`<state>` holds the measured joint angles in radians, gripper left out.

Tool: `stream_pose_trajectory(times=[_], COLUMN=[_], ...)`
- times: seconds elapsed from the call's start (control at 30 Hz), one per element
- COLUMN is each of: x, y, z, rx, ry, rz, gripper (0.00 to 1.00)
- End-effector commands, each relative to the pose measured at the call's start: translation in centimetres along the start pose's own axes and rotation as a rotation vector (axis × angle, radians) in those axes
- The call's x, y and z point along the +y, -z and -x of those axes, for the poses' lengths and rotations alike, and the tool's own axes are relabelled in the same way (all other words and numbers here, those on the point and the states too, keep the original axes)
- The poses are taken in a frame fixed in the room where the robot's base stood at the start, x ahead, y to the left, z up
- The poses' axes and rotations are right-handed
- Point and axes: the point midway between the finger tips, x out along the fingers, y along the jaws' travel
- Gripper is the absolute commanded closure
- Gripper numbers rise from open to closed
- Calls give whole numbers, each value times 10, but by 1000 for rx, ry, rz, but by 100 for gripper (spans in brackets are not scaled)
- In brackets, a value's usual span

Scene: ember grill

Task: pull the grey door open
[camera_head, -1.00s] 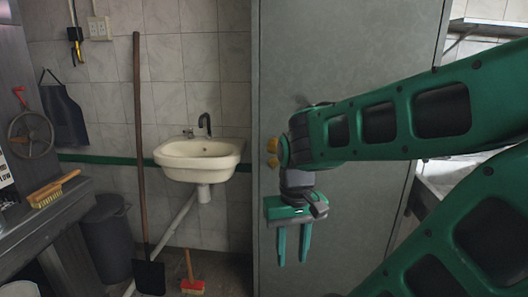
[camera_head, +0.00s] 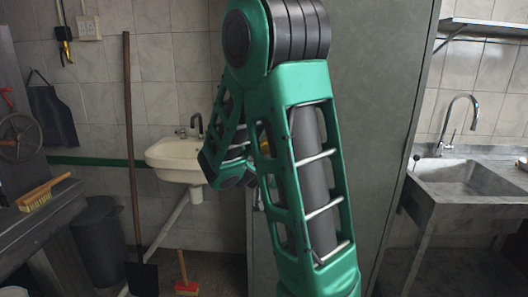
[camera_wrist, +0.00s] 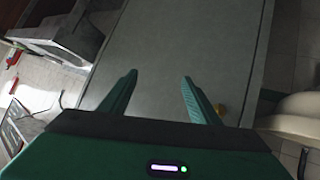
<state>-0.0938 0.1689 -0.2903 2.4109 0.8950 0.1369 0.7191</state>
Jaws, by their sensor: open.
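The grey door (camera_head: 385,120) is a tall flat panel right of centre in the head view, partly covered by my arm. I cannot tell from its edges whether it stands ajar. In the wrist view the grey door (camera_wrist: 180,40) fills the middle. In the head view my arm mostly hides the gripper.
A white washbasin (camera_head: 172,160) hangs on the tiled wall left of the door. A long-handled shovel (camera_head: 130,150) and a red brush (camera_head: 187,286) stand near it. A stone sink (camera_head: 465,185) is to the right. A dark bin (camera_head: 100,240) stands at left.

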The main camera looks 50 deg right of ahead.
Motion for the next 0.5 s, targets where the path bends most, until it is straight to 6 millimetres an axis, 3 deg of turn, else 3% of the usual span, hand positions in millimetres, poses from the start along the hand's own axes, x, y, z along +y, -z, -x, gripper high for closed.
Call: stream_pose_trajectory(times=[0.2, 0.4, 0.5], x=[-62, -110, -123], y=[54, 78, 83], z=[3, 24, 32], rx=[350, 563, 615], ry=[43, 133, 162], rz=[-32, -28, -24], gripper=[44, 44, 44])
